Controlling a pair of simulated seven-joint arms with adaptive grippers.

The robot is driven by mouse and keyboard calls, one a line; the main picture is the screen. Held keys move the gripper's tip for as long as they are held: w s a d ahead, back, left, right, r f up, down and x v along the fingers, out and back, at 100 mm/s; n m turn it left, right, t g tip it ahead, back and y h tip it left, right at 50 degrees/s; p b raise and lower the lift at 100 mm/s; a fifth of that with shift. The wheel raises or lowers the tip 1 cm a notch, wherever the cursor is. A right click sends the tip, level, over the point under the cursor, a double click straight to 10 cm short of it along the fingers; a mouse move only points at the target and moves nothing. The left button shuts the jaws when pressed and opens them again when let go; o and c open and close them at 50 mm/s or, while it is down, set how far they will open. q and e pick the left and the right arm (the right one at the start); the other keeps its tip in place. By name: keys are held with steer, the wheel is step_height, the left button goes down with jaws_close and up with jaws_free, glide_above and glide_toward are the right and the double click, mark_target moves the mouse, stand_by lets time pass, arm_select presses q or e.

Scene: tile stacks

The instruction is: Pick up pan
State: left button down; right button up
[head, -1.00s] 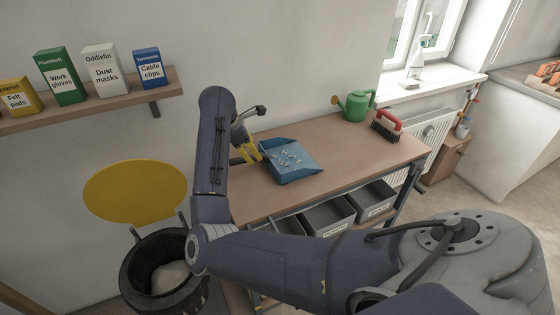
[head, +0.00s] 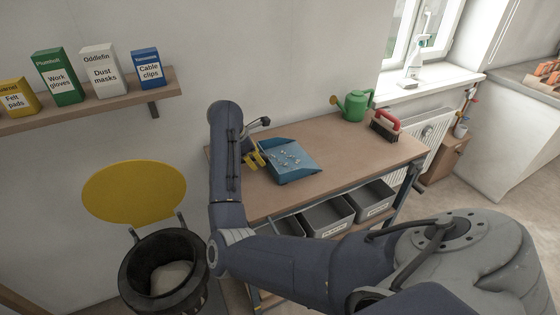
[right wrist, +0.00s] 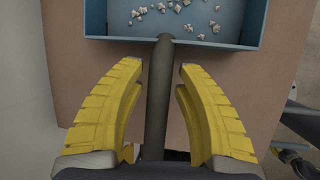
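The pan (head: 299,175) is a blue dustpan with several pale crumbs in it. It rests on the wooden workbench, handle toward my right gripper. In the right wrist view the pan body (right wrist: 251,22) is at the top. Its dark grey handle (right wrist: 158,105) runs down between the yellow fingers. My right gripper (right wrist: 160,70) is open, one finger on each side of the handle, with visible gaps. In the head view the right gripper (head: 255,160) is at the pan's left side, and the handle is mostly hidden there. My left gripper is not in view.
A green watering can (head: 354,106) and a red-handled brush (head: 386,125) stand at the bench's back right. Grey bins (head: 328,217) sit under the benchtop (head: 365,160). An open black trash bin (head: 140,285) with a yellow lid (head: 133,192) is at left. The bench right of the pan is clear.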

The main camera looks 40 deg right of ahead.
jaws_close()
steer(key=shift+r, duration=0.1)
stand_by(0.4)
